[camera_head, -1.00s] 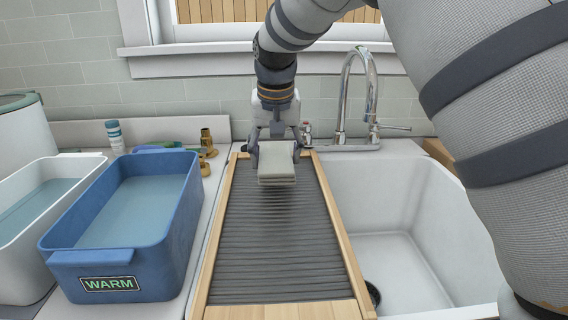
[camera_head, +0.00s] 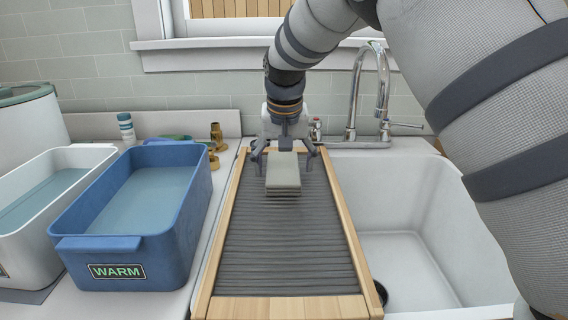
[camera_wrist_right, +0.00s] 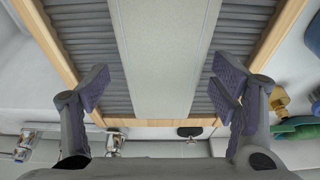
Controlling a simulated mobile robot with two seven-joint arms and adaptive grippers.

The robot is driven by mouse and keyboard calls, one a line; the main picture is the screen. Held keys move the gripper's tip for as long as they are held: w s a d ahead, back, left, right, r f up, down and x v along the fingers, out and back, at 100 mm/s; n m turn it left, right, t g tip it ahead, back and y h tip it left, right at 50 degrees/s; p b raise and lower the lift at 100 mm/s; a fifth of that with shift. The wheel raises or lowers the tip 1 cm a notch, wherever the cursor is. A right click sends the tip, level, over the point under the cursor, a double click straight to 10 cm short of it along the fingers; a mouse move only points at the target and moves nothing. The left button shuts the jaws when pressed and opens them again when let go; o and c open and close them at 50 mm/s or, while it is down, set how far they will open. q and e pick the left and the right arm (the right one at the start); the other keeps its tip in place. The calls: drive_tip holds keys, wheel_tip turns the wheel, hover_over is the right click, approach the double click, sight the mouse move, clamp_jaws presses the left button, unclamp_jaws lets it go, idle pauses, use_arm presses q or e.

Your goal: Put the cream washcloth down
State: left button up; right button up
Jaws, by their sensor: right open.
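The folded cream washcloth (camera_head: 283,173) lies on the ribbed grey washboard (camera_head: 282,255) toward its far end. In the right wrist view the washcloth (camera_wrist_right: 165,55) runs as a pale strip across the ridges. My right gripper (camera_head: 283,160) is open at the far part of the cloth, with one finger on each side of it. In the right wrist view its fingers (camera_wrist_right: 162,92) stand apart from the cloth, with gaps on both sides. My left gripper is not in view.
A blue tub (camera_head: 190,225) marked WARM holds water left of the board, with a white tub (camera_head: 20,245) of water beyond it. A white sink (camera_head: 425,215) with a chrome faucet (camera_head: 383,95) is at the right. Brass fittings (camera_head: 217,137) stand behind the blue tub.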

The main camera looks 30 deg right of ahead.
drive_tip(key=v, duration=1.2)
drive_tip(key=shift+p, duration=0.3)
